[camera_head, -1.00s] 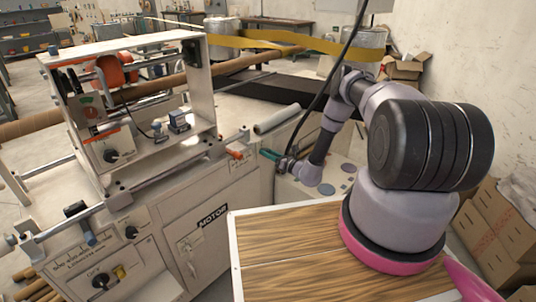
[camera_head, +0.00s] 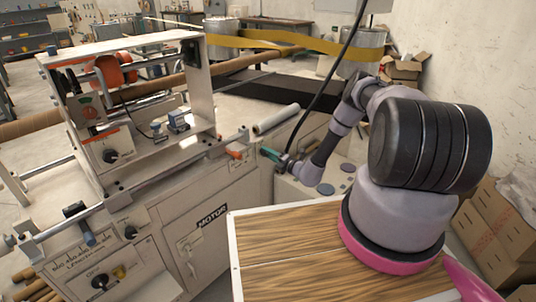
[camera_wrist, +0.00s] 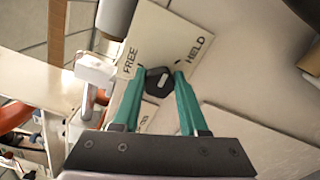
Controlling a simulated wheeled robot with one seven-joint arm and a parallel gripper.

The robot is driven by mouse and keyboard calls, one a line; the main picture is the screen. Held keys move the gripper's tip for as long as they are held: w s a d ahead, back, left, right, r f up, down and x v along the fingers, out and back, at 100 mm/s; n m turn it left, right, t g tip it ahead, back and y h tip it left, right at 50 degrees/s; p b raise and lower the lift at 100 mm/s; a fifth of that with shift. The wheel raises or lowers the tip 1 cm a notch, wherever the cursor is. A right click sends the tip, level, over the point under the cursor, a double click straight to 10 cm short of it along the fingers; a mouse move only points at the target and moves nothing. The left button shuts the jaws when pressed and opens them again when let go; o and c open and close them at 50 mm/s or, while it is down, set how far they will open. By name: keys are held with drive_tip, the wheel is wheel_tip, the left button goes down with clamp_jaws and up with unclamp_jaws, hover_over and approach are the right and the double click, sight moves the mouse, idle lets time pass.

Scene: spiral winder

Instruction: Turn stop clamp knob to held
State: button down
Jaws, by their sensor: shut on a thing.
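The stop clamp knob (camera_wrist: 154,90) is small, dark and faceted, with a white mark on its face. It sits on a pale plate (camera_wrist: 160,30) printed FREE on the left and HELD on the right. My gripper (camera_wrist: 159,80) has its teal fingertips on both sides of the knob and is shut on it. The white mark slants up and to the right; its exact setting is hard to tell. In the head view my gripper (camera_head: 268,152) is at the right end of the machine, and the knob cannot be made out there.
The winder frame (camera_head: 205,100) stands left of my gripper. An orange-red handle (camera_head: 234,154) and a pale roll (camera_head: 276,119) are close by. A black cable (camera_head: 325,85) hangs down near my arm. A wood-topped table (camera_head: 285,235) is in front; cardboard boxes (camera_head: 480,215) stand at the right.

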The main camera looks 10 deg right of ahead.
drive_tip(key=m, duration=0.6)
drive_tip(key=shift+s+d+f, duration=0.1)
drive_tip(key=shift+f, duration=0.15)
idle(0.3)
drive_tip(key=shift+c, duration=2.2)
unclamp_jaws()
drive_tip(key=v, duration=1)
drive_tip(key=shift+s+d, duration=0.2)
drive_tip(key=shift+s, duration=0.1)
